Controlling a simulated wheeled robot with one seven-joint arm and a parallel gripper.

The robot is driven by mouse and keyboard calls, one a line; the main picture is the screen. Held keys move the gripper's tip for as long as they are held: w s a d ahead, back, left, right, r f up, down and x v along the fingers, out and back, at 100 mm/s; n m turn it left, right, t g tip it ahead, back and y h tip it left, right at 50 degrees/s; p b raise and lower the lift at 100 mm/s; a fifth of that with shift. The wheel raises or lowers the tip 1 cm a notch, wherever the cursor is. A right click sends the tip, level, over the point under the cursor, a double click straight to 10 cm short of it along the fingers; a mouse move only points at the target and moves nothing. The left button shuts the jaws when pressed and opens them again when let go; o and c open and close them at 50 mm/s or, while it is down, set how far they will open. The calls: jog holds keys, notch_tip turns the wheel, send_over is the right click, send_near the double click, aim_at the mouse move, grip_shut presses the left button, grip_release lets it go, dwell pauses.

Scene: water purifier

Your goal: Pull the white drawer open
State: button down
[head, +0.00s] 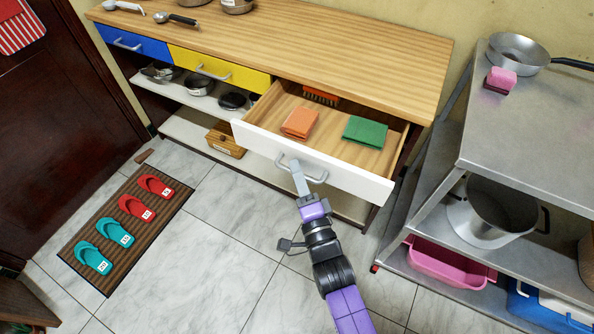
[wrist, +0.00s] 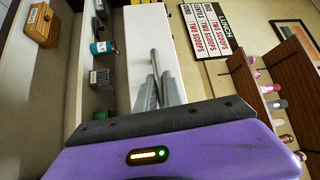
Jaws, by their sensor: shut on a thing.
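The white drawer (head: 322,163) stands pulled out from the right part of the wooden counter, with its inside showing. An orange cloth-like item (head: 299,122), a green one (head: 365,132) and a brush with an orange back (head: 321,95) lie in it. My gripper (head: 297,168) is shut on the grey drawer handle (head: 316,179) at the middle of the white front. In the wrist view, the fingers (wrist: 158,92) close around the handle (wrist: 154,62) against the white drawer front (wrist: 150,35). The exact finger contact is partly hidden.
A blue drawer (head: 134,43) and a yellow drawer (head: 218,71) sit shut to the left. A metal shelf cart (head: 530,120) stands close on the right. A mat (head: 125,230) with several sandals lies at left. Tiled floor in front of the drawer is clear around my arm.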

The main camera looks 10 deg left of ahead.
jog(key=shift+s+a, duration=0.1)
jog(key=shift+s, duration=0.25)
jog(key=c, duration=1.8)
grip_release()
jog(key=p+v, duration=0.1)
jog(key=v, duration=0.7)
